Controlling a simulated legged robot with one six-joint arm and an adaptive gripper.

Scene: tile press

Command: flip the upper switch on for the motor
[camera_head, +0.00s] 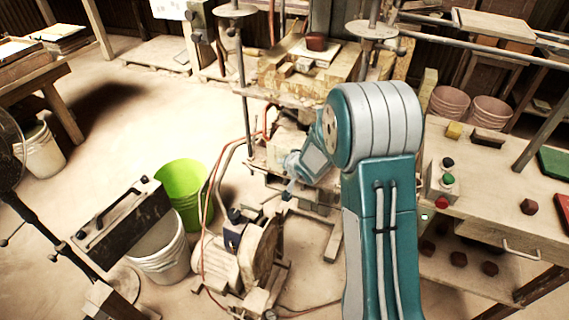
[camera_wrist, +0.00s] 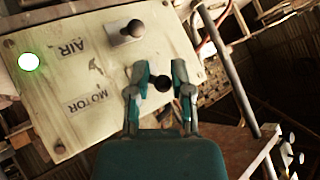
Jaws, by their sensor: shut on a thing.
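In the wrist view a worn cream switch panel (camera_wrist: 60,85) fills the left, seen at a slant. It bears an AIR label (camera_wrist: 72,48) and a MOTOR label (camera_wrist: 88,101). A dark round-ended switch (camera_wrist: 162,84) in line with the MOTOR label lies between the fingertips of my gripper (camera_wrist: 159,74), which is shut on it. A second switch lever (camera_wrist: 127,32) by the AIR label stands clear of the fingers. A green lamp (camera_wrist: 28,61) glows on the panel. In the head view my wrist reaches down left toward the press, and the fingertips are hard to make out.
A metal bar (camera_wrist: 240,80) runs close to the right of my gripper in the wrist view. In the head view a motor (camera_head: 245,255), a lime bucket (camera_head: 183,180) and a white bucket (camera_head: 162,250) stand left. A bench with a button box (camera_head: 440,183) is right.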

